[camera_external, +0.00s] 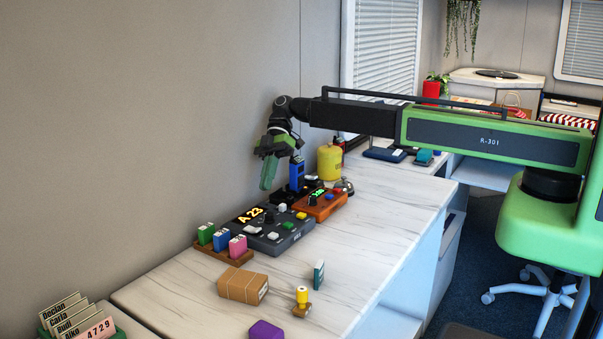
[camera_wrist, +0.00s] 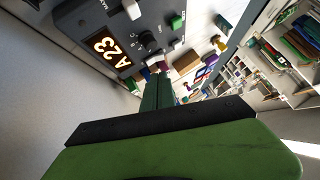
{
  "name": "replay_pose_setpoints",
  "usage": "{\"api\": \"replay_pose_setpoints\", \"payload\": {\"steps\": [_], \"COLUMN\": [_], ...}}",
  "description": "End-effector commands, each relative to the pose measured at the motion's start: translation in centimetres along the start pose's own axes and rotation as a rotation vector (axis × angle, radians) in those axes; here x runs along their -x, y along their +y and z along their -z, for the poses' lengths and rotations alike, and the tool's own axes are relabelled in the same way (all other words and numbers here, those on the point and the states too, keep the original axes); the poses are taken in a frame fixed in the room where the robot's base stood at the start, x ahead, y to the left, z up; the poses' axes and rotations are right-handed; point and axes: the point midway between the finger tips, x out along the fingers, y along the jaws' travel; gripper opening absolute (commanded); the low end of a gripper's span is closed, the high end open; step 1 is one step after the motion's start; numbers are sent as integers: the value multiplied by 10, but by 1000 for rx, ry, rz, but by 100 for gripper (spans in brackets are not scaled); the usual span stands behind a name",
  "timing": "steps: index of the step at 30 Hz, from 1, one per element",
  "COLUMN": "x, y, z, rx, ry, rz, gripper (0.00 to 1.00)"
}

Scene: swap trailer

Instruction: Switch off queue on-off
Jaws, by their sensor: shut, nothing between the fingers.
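A dark grey queue console (camera_external: 262,241) with a lit "A 23" display (camera_external: 250,215) lies on the white counter near the wall. It carries several knobs and coloured buttons. In the wrist view, the console (camera_wrist: 151,19) fills the upper left, with its display (camera_wrist: 111,48), a row of small controls and a green and a white button. I cannot tell which control is the on-off one. My gripper (camera_external: 267,186) points down above the back end of the console, near the wall, with its green fingers shut and empty. The fingers (camera_wrist: 157,92) also show in the wrist view, apart from the console.
An orange device (camera_external: 322,206) with a green display, a blue handheld unit (camera_external: 297,174) and a yellow canister (camera_external: 329,162) stand behind the console. Coloured blocks in a wooden rack (camera_external: 226,257), a brown parcel (camera_external: 243,286) and a yellow-topped stamp (camera_external: 302,297) are in front. The counter's right side is largely clear.

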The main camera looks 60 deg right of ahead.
Motion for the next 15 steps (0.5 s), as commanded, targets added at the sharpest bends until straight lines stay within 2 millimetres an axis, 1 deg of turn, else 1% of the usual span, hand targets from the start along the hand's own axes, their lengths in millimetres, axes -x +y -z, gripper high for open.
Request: {"api": "replay_pose_setpoints", "payload": {"steps": [5, 8, 11, 15], "x": [-10, -24, -42, -71], "y": [0, 1, 2, 2], "z": [-2, -3, -5, -6], "rx": [0, 1, 1, 1], "ry": [-1, -1, -1, -1], "rz": [1, 1, 1, 1], "gripper": [0, 0, 0, 0]}}
